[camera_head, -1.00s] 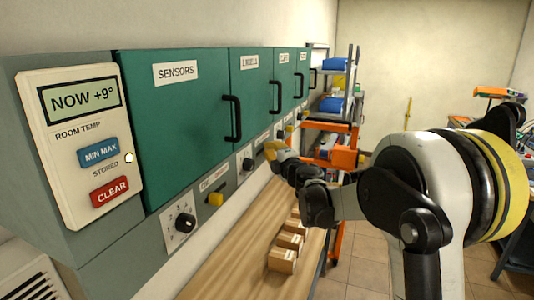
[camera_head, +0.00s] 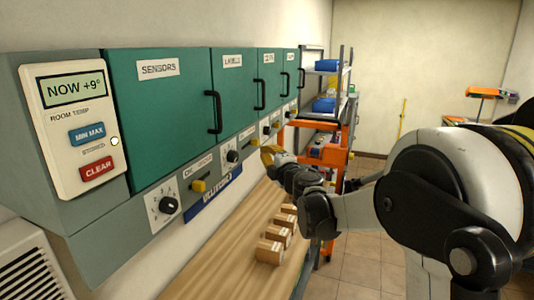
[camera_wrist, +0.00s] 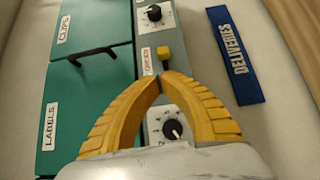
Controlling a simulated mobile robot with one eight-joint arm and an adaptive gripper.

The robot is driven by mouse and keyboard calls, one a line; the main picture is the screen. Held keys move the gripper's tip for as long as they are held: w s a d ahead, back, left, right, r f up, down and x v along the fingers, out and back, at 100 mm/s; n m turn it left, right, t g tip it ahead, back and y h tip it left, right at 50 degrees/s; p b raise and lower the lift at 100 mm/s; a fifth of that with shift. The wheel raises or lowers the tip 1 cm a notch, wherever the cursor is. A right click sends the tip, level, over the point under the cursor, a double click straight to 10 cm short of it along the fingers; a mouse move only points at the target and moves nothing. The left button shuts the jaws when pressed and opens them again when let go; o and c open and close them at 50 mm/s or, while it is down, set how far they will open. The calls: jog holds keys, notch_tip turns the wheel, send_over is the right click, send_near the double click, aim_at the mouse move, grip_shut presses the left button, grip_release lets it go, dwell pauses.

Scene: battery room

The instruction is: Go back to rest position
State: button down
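My gripper (camera_head: 268,156) shows in the head view as small yellow fingers at the far end of my arm, above the wooden bench and in front of the cabinet row. In the wrist view my gripper (camera_wrist: 163,78) has its two yellow ribbed fingers meeting at the tips, with nothing visible between them. Behind the fingers is the grey control strip with a dial (camera_wrist: 172,130) and a yellow switch (camera_wrist: 164,55). I cannot tell whether the tips touch the strip.
Green cabinets (camera_head: 160,110) line the left wall, with a room-temperature panel (camera_head: 75,125) at the near end. Small cardboard boxes (camera_head: 270,251) stand on the wooden bench (camera_head: 215,262). An orange-framed shelf rack (camera_head: 335,125) stands beyond. Tiled floor (camera_head: 360,265) is open on the right.

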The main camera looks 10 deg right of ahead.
jog(key=s+d+f+m+g+h+b, duration=0.2)
jog(key=s+d+f+m+h+b, duration=0.2)
jog(key=s+m+b, duration=0.4)
jog(key=s+d+f+m+g+h+b, duration=0.1)
jog(key=s+d+f+m+h+b, duration=0.2)
jog(key=s+f+m, duration=0.5)
jog(key=s+a+f+m+g+y+b, duration=0.2)
jog(key=s+a+f+g+b, duration=0.1)
jog(key=s+f, duration=0.8)
jog(key=s+a+f+m+g+y+b, duration=0.1)
jog(key=s+a+f+g+b, duration=0.3)
jog(key=s+f, duration=0.7)
jog(key=s+a+y+b, duration=0.1)
jog(key=s, duration=0.3)
jog(key=shift+s+a+m+g, duration=0.3)
jog(key=shift+s+m, duration=0.1)
